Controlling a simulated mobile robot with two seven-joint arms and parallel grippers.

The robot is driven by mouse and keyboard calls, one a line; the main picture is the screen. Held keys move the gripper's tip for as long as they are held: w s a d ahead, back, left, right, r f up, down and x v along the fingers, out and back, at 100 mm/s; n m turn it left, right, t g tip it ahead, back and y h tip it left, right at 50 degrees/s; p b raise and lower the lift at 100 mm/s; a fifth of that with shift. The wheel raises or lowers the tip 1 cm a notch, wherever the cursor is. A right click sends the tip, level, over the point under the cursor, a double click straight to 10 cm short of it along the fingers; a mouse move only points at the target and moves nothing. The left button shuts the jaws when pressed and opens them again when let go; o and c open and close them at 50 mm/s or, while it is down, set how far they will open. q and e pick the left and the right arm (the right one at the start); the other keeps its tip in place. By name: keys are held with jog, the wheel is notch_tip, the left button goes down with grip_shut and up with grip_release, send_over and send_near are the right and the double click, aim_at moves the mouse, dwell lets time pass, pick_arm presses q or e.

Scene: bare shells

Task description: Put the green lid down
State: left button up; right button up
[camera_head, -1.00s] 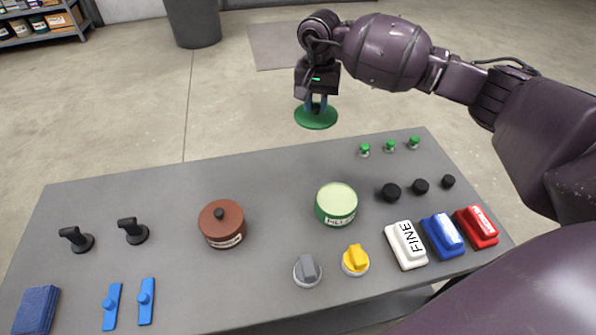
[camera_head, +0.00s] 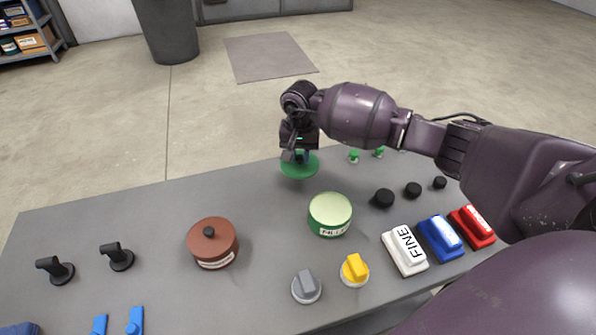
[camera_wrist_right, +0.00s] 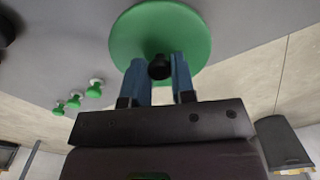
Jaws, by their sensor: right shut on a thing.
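The green lid (camera_head: 299,169) is a flat round disc with a dark knob. My right gripper (camera_head: 301,157) is shut on the knob, over the table's far edge, behind the pale-topped green pot. In the right wrist view the lid (camera_wrist_right: 160,28) fills the top middle, and the blue fingers of my right gripper (camera_wrist_right: 159,70) clasp its black knob. Whether the lid touches the table is hard to tell. The green pot (camera_head: 330,214) stands lidless or pale-topped in front of the lid, with a label on its side. My left gripper is not in view.
The grey table (camera_head: 130,215) has free room at its back left. A brown lidded pot (camera_head: 213,243) stands left of the green pot. Black knobs (camera_head: 382,198), a white block (camera_head: 404,250), a yellow knob (camera_head: 355,270) and a grey knob (camera_head: 306,286) are to the right and front.

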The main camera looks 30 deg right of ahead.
aim_at(299, 165)
notch_tip(299, 165, down, 2)
jog(key=shift+f, duration=0.1)
jog(key=shift+f+b, duration=0.45)
jog(key=shift+f, duration=1.5)
jog(key=shift+f, duration=0.2)
jog(key=o, duration=0.9)
